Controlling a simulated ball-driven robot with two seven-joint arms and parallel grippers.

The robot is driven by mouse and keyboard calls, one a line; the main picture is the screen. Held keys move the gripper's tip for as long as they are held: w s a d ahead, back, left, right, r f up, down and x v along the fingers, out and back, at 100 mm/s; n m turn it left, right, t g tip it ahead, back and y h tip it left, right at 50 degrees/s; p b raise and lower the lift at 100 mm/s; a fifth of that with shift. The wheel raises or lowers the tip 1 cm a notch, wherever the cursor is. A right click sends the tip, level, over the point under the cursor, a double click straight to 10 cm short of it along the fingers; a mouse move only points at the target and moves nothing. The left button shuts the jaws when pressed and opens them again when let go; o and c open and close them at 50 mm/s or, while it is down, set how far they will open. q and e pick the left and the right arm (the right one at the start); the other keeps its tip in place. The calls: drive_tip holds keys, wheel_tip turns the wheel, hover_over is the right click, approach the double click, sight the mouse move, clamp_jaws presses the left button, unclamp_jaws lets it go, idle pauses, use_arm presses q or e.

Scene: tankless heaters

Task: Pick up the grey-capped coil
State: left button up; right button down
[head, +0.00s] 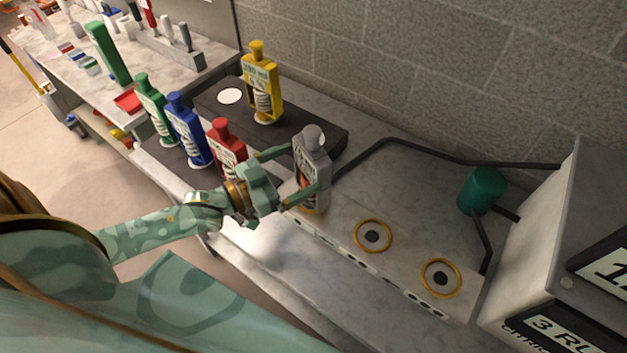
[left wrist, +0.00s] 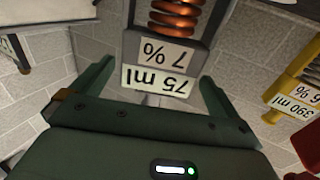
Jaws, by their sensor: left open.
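The grey-capped coil (head: 313,147) stands upright at the left end of the strip with gold rings, a gold ring partly showing at its base. In the left wrist view its copper winding (left wrist: 177,18) and labels reading "7 %" and "75 ml" show upside down. My left gripper (head: 307,170) is open, with one finger on each side of the coil. In the left wrist view the fingers (left wrist: 155,85) flank the coil's label, with gaps visible on both sides. My right gripper is not in view.
Red (head: 227,143), blue (head: 188,131) and green (head: 151,110) capped coils stand in a row left of my gripper. A yellow coil (head: 262,83) stands on a dark block behind. Two empty gold rings (head: 373,236) lie to the right, before a teal cylinder (head: 481,190) and a grey box (head: 550,230).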

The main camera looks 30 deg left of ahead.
sight(320, 156)
use_arm(q)
drive_tip(key=b+x, duration=0.1)
drive_tip(key=x, duration=0.5)
drive_tip(key=shift+w+d, duration=0.1)
drive_tip(key=shift+w, duration=0.15)
drive_tip(key=c, duration=1.5)
drive_tip(key=shift+r, duration=0.1)
drive_tip(key=shift+c, duration=0.6)
drive_tip(key=shift+r, duration=0.1)
